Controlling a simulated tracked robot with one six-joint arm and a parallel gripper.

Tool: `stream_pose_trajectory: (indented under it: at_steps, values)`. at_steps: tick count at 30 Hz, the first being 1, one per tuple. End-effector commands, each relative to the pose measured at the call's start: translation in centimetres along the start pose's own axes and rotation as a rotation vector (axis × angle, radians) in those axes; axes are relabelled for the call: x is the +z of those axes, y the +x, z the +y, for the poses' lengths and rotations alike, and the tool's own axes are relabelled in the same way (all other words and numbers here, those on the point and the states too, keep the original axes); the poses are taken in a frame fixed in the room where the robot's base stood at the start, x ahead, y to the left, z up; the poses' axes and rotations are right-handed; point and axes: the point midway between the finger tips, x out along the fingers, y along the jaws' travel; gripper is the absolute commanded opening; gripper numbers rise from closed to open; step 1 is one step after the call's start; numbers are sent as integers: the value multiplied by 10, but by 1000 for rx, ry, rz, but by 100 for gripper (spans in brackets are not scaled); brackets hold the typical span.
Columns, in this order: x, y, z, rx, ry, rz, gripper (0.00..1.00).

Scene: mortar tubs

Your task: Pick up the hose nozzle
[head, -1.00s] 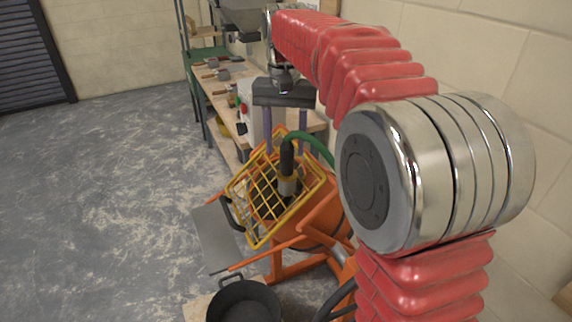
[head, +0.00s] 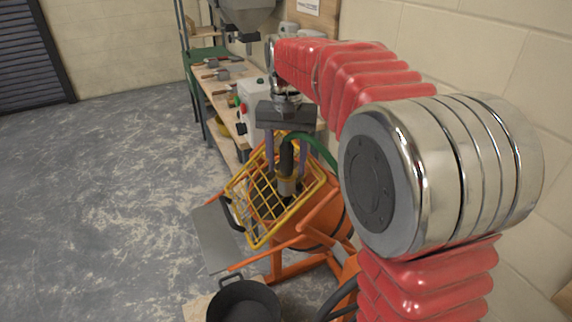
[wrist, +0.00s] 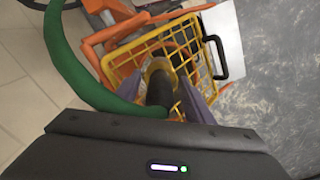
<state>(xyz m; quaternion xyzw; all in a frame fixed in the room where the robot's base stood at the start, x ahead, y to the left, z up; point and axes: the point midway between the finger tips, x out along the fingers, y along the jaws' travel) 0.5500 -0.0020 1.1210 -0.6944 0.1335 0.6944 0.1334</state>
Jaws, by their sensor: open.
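The hose nozzle (head: 288,183) is a dark cylinder with a brass-coloured collar, joined to a green hose (head: 318,148). It stands about upright at the yellow wire grid of the orange mixer. In the wrist view the nozzle (wrist: 160,86) is at the middle, with the hose (wrist: 80,75) curving off to the left. My gripper (head: 286,155) has its two purple fingers spread, one on each side of the nozzle's upper dark part. The fingers also show beside it in the wrist view (wrist: 165,98). I cannot tell whether they touch it.
The yellow wire grid (head: 240,188) covers the orange mixer (head: 325,222). A grey plate (head: 213,237) sticks out at its left. A black bucket (head: 243,300) stands in front. A workbench (head: 215,95) with tools runs behind. The floor on the left is clear.

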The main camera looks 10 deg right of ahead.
Motion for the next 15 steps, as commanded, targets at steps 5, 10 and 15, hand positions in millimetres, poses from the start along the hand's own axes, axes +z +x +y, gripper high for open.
stream_pose_trajectory:
  at_steps: [5, 10, 15]
  values:
    - [0, 0, 0, 0, 0, 0, 48]
    - [0, 0, 0, 0, 0, 0, 44]
    - [0, 0, 0, 0, -1, 0, 32]
